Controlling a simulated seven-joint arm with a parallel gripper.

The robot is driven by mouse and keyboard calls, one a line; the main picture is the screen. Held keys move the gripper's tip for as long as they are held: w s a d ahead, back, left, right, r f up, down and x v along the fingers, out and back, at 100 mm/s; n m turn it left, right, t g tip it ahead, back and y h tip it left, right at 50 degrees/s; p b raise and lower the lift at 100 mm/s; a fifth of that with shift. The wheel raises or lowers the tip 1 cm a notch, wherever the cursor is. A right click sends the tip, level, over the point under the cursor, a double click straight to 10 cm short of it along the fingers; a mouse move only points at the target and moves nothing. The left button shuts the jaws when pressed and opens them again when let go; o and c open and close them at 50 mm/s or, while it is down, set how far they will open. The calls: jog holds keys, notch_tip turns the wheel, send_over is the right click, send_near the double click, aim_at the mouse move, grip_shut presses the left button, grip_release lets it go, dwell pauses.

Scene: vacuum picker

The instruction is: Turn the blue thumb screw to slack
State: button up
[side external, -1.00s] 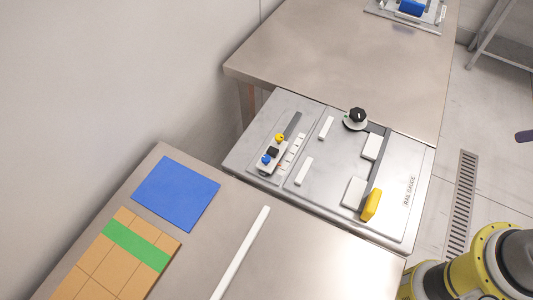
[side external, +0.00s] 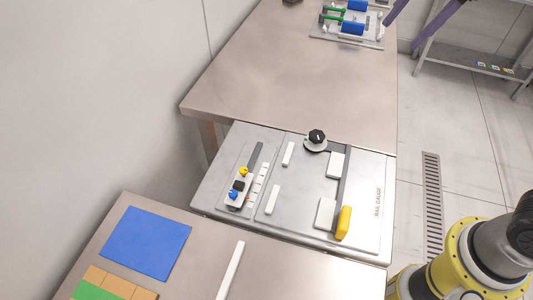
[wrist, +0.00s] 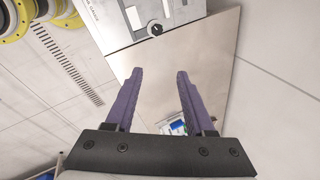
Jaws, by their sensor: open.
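The small blue thumb screw (side external: 233,195) sits at the near end of a white carriage on the grey rail-gauge panel, in the side view. A black block (side external: 238,185) and a yellow knob (side external: 243,171) are beside it on the same carriage. My gripper (side external: 400,38) shows as two purple fingers at the upper right, far from the screw. In the wrist view my gripper (wrist: 158,74) is open, with nothing between its fingertips but steel tabletop behind. I cannot make out the blue screw in the wrist view.
The panel also carries a black dial (side external: 316,137), white blocks and a yellow handle (side external: 344,222). A fixture with blue rollers (side external: 352,28) stands on the far table. A blue mat (side external: 146,242) and white bar (side external: 231,270) lie on the near table. The far tabletop's middle is clear.

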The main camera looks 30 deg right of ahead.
jog(key=w+a+f+m+g, duration=0.1)
jog(key=w+a+f+g, duration=0.15)
jog(key=w+a, duration=0.65)
jog(key=n+g+h, duration=0.1)
jog(key=n+g, duration=0.1)
send_over(233, 192)
notch_tip(233, 192, down, 16)
jog(key=shift+t, duration=0.25)
notch_tip(233, 192, down, 13)
jog(key=shift+f, duration=0.1)
grip_shut()
